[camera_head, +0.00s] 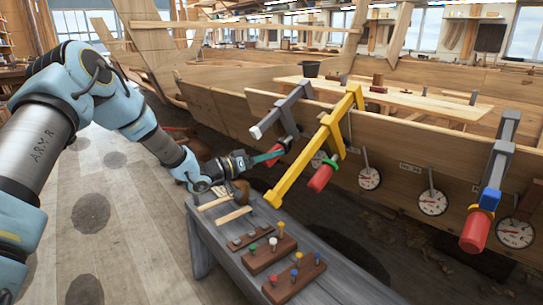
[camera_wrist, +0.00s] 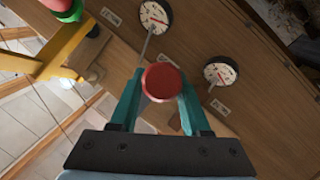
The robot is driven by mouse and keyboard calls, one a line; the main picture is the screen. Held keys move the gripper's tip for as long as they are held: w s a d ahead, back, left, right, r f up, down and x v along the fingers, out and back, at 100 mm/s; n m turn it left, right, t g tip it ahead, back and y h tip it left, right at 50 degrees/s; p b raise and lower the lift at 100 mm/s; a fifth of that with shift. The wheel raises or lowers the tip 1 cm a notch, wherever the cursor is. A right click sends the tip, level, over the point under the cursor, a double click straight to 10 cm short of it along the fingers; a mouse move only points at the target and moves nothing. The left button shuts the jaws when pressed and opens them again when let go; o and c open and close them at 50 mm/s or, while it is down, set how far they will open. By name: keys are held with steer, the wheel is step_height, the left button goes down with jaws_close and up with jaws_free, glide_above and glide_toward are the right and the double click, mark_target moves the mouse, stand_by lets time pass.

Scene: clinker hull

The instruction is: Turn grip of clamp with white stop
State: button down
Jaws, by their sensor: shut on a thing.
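The clamp with the white stop (camera_head: 256,132) is the leftmost one, a grey bar clamp (camera_head: 284,108) on the top plank of the hull. Its bar slants down left to the white end. Its red grip (camera_head: 275,151) points down left from the clamp. My gripper (camera_head: 266,157) has its teal fingers shut around this grip. In the wrist view the round red end of the grip (camera_wrist: 163,81) sits between the fingers of my gripper (camera_wrist: 160,92). The rest of the grip is hidden behind that end. The white stop cannot be made out in the wrist view.
A yellow clamp (camera_head: 300,167) with a red grip and green collar stands close to the right. A grey clamp (camera_head: 497,165) with a blue part is far right. Several dials (camera_head: 432,202) hang along the plank. A grey bench (camera_head: 230,262) with tools and peg blocks lies below.

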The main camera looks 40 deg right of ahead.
steer(key=shift+s+r+n+g, duration=0.1)
steer(key=shift+n+g, duration=0.5)
steer(key=shift+g, duration=0.3)
steer(key=shift+r, duration=0.1)
steer(key=shift+c, duration=1.8)
jaws_free()
steer(key=shift+a, duration=0.25)
steer(key=b+v, duration=0.2)
steer(key=v, duration=0.8)
steer(key=shift+f, duration=0.25)
steer(key=shift+a, duration=0.1)
